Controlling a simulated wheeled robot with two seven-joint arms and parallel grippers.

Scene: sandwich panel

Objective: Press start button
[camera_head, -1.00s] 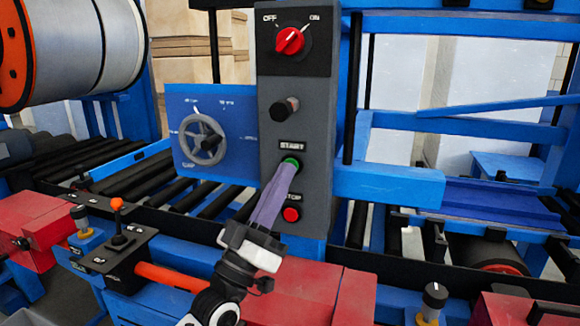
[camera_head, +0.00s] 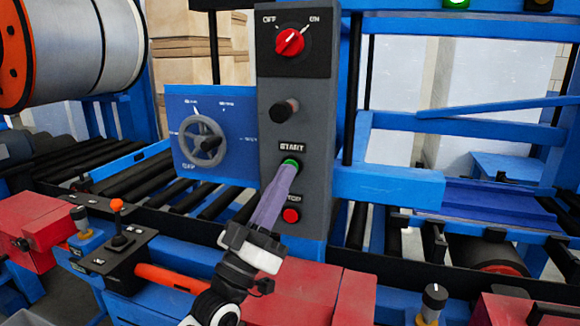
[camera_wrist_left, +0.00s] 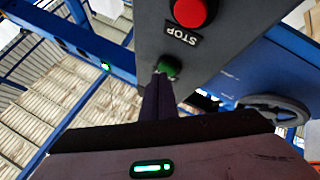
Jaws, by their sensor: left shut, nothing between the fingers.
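The green start button (camera_head: 291,162) sits under the START label on a grey control panel (camera_head: 318,190). My left gripper (camera_head: 288,170) is shut and empty, with its fingertips at the button, covering its lower part; they appear to touch it. In the left wrist view the green button (camera_wrist_left: 170,67) shows at the tips of my left gripper (camera_wrist_left: 158,82). The red stop button (camera_head: 291,215) is below, just right of the fingers, and it also shows in the wrist view (camera_wrist_left: 189,11). My right gripper is not in view.
A red OFF/ON knob (camera_head: 290,41) and a black knob (camera_head: 285,107) are higher on the panel. A handwheel (camera_head: 201,140) stands to the left. A green lamp (camera_head: 457,3) is lit at the top edge. Red blocks (camera_head: 300,296) lie below the panel.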

